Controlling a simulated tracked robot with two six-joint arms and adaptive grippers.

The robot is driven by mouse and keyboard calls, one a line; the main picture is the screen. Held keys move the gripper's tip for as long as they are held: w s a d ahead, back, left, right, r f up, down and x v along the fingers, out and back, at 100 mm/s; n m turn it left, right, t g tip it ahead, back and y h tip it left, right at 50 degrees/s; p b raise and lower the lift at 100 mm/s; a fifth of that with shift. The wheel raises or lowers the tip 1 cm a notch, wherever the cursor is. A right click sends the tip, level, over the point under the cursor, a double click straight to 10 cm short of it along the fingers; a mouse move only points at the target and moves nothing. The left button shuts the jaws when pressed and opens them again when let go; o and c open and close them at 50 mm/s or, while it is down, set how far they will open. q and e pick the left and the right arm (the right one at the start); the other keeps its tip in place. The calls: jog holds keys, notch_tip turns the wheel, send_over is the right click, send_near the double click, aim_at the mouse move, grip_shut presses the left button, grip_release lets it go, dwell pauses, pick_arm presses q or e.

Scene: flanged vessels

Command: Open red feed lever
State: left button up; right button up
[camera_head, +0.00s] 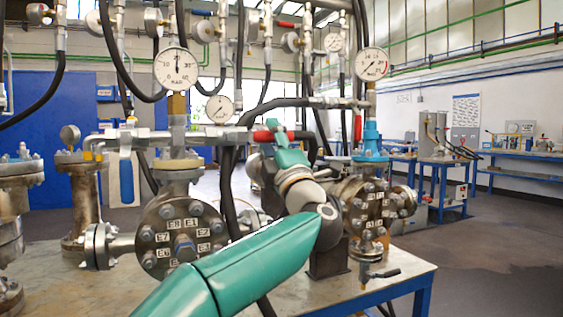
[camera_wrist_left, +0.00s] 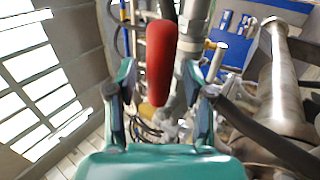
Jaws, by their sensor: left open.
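The red lever (camera_head: 263,136) shows partly in the head view at the middle pipe run, just past my left gripper. In the left wrist view the red lever handle (camera_wrist_left: 160,62) hangs between the two teal fingers, with a gap on each side. My left gripper (camera_head: 276,136) is open at the lever; its fingers also show in the left wrist view (camera_wrist_left: 158,85). The gripper body and forearm hide part of the lever and the pipework behind it. My right gripper is in neither view.
A flanged vessel (camera_head: 183,238) with labelled bolts stands left of my arm, and another (camera_head: 369,208) to the right. A blue lever (camera_head: 126,178) hangs at the left. Black hoses (camera_head: 228,195) and gauges (camera_head: 176,68) crowd the space. The floor (camera_head: 480,240) at right is clear.

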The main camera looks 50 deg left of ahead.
pick_arm(q)
jog(key=v, duration=1.1)
jog(key=shift+w+a+f, duration=0.1)
jog(key=shift+a, duration=0.05)
